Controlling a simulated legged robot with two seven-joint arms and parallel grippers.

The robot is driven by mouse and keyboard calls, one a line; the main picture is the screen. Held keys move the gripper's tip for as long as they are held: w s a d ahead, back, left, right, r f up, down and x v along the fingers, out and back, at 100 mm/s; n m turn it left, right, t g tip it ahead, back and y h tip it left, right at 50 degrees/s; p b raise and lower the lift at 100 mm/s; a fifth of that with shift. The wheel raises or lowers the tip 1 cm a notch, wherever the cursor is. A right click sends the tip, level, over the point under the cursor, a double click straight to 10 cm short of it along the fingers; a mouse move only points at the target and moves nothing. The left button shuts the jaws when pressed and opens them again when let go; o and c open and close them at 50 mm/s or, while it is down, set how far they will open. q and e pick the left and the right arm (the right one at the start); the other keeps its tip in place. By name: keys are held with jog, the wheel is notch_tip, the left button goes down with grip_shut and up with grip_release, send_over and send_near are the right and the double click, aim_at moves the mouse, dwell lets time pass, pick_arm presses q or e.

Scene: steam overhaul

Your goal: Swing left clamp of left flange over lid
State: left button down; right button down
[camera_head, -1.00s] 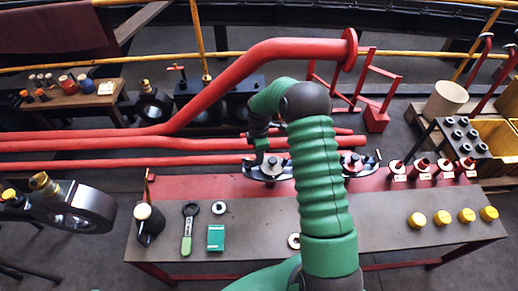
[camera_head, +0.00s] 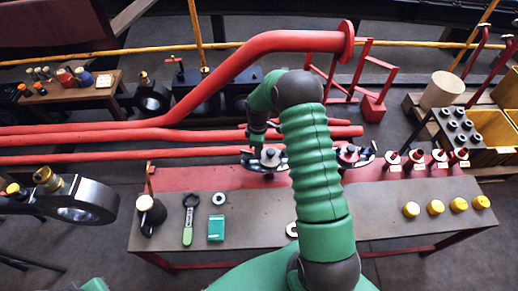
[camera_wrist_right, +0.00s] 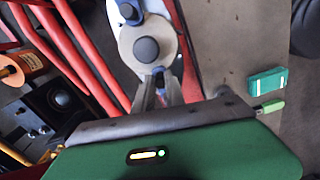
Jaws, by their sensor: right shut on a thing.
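The left flange (camera_head: 268,160) stands on the red rear strip of the bench, left of my green right arm. The wrist view shows its round grey lid (camera_wrist_right: 150,45) with a dark round knob in the middle. My right gripper (camera_wrist_right: 158,82) is shut on the left clamp (camera_wrist_right: 158,74) at the lid's edge. The fingers hide most of this clamp, so I cannot tell how far it lies over the lid. The other clamp (camera_wrist_right: 130,12) is on the lid's opposite side. In the head view my right gripper (camera_head: 256,146) is small and dark. My left gripper is not in view.
The right flange (camera_head: 352,155) is just right of my forearm. Red pipes (camera_head: 120,140) run behind the bench (camera_head: 270,228). A green-handled tool (camera_head: 188,225), a green box (camera_head: 216,230) and several yellow caps (camera_head: 435,207) lie on it. Red-based fittings (camera_head: 415,160) stand at right.

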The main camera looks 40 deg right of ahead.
jog(key=c, duration=1.6)
grip_release()
jog(key=shift+w+a+r, duration=0.1)
jog(key=shift+w+a, duration=0.15)
jog(key=shift+w, duration=0.05)
jog(key=shift+o, duration=1.1)
jog(key=shift+s, duration=0.1)
jog(key=shift+d+r, duration=0.1)
jog(key=shift+r, duration=0.05)
notch_tip(320, 180, up, 16)
jog(key=p, duration=0.1)
jog(key=shift+r, duration=0.25)
